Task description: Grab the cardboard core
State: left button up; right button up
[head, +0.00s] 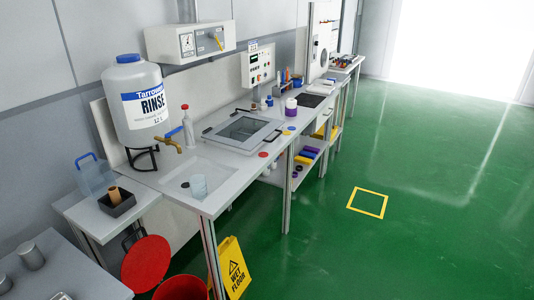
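A small brown tube that looks like the cardboard core (114,194) stands slightly tilted in a dark square tray (122,209). The tray sits on a small white side table (92,226) at the left, beside the long bench. The lower end of the core is hidden by the tray's wall. Neither of my grippers shows in the head view.
A blue-handled clear jug (94,176) stands behind the tray. A large rinse bottle (138,98) with a tap stands on the bench (212,199). A grey table with metal cylinders (31,256) is at lower left. A yellow wet-floor sign (235,268) and red bucket (182,289) stand below.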

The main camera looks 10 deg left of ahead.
aim_at(116, 199)
jog(key=u, duration=1.4)
jog(key=i+l+u, duration=0.1)
jog(key=l, duration=0.3)
jog(key=i+l+u, duration=0.1)
jog(key=i+l, duration=0.2)
jog(key=l, duration=0.15)
jog(key=i+l+u, duration=0.1)
jog(key=l, duration=0.35)
jog(key=i+l+u, duration=0.1)
jog(key=l, duration=0.35)
jog(key=i+l+u, duration=0.15)
jog(key=l, duration=0.3)
jog(key=i+l+u, duration=0.1)
jog(key=l, duration=0.4)
jog(key=i+l+u, duration=0.1)
jog(key=l, duration=0.4)
jog(key=i, duration=0.1)
